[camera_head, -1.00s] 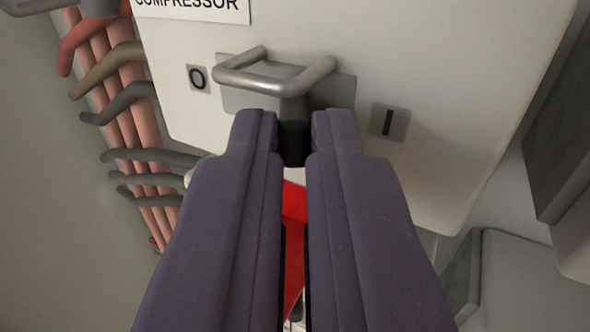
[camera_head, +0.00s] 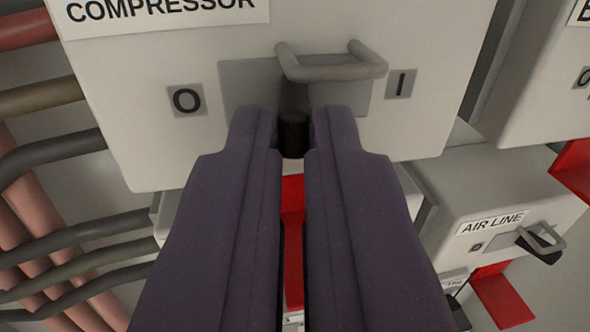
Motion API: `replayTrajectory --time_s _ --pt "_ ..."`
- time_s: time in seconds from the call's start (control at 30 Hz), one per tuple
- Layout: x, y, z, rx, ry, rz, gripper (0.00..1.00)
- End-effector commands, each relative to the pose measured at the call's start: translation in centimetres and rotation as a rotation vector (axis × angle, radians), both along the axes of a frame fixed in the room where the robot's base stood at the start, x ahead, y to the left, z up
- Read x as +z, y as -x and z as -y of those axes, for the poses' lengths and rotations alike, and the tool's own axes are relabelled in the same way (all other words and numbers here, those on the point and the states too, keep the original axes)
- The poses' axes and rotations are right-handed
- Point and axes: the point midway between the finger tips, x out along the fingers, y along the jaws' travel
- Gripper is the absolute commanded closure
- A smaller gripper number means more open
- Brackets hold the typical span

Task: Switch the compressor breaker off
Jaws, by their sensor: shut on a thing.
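The compressor breaker is a pale grey box (camera_head: 150,150) with a COMPRESSOR label (camera_head: 165,12) at its top left. Its face has an O mark (camera_head: 187,99) on the left and an I mark (camera_head: 401,83) on the right, with a grey plate (camera_head: 240,85) between. A grey metal loop (camera_head: 335,70) stands out from the plate. A black lever end (camera_head: 293,132) shows below it, midway between the marks. My gripper (camera_head: 293,125) has its purple fingers closed on this lever end from both sides. The fingers hide most of the lever, and its exact setting is unclear.
An AIR LINE box (camera_head: 495,205) with its own loop and black lever stands at lower right, red parts (camera_head: 505,295) beneath. Another box (camera_head: 540,80) is at upper right. Several grey and pinkish pipes (camera_head: 60,245) run at left. Red shows between my fingers.

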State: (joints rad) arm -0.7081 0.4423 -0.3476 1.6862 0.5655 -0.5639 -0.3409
Motion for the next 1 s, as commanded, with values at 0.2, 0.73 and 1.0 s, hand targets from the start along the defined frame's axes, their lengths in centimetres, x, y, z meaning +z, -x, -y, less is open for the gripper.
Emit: replayTrajectory --time_s 0.2,0.73,1.0 --pt "1.1 0.0 -1.2 -0.154 0.005 -0.004 1.0" --pt "0.4 -0.2 -1.9 -0.32 -0.001 0.003 1.0" --pt "0.4 -0.2 -1.9 -0.322 -0.003 0.005 1.0"
